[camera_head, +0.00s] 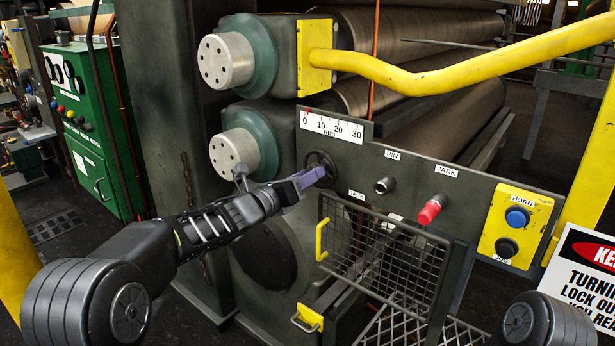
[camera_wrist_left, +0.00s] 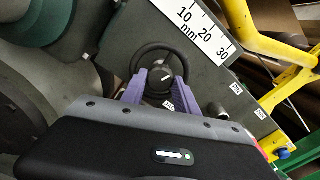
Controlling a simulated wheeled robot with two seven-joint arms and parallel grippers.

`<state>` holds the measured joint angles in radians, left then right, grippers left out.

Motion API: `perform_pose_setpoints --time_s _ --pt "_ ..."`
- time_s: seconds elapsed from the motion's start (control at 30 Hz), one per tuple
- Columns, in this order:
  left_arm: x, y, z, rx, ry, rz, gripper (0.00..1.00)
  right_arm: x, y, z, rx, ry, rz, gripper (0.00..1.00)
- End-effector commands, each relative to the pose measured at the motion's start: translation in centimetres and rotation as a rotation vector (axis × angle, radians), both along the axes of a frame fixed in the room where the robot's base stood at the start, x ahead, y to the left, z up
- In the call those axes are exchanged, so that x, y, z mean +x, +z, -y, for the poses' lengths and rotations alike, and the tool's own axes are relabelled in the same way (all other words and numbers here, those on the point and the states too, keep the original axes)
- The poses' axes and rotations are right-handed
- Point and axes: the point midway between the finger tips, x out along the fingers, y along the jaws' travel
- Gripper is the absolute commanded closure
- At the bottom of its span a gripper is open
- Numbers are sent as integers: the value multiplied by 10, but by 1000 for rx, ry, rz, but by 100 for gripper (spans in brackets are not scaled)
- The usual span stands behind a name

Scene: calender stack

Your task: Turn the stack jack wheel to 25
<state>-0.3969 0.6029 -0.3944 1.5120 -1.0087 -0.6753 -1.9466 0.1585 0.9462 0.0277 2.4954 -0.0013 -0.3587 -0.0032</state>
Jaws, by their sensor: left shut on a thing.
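The jack wheel (camera_head: 321,160) is a small black handwheel on the dark machine panel, above the JACK label (camera_head: 357,194). My left gripper (camera_head: 314,175) has purple fingers and is shut on the wheel. In the left wrist view the fingers (camera_wrist_left: 159,86) lie on either side of the wheel's black hub, inside the ring of the jack wheel (camera_wrist_left: 137,57). The hub has a white mark. The white mm scale (camera_head: 331,127) above reads 0 to 30, and its red pointer (camera_head: 308,112) is at about 0. My right gripper is out of view.
Right of the wheel are the PIN knob (camera_head: 384,185), the red PARK knob (camera_head: 429,211) and a yellow box (camera_head: 514,228) with HORN and JOG buttons. A mesh guard (camera_head: 385,258) with a yellow handle is below. A yellow rail (camera_head: 430,73) crosses above.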

Motion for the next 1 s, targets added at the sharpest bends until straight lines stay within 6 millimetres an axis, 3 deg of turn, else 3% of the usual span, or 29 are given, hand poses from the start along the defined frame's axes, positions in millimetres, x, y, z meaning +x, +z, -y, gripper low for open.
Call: perform_pose_setpoints --time_s 0.17,0.57,1.0 --pt "0 0 0 0 1 0 100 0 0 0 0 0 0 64" --pt "0 -1 0 -35 0 -24 100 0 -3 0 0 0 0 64" --pt "0 -1 -1 -249 1 -180 100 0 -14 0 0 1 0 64"
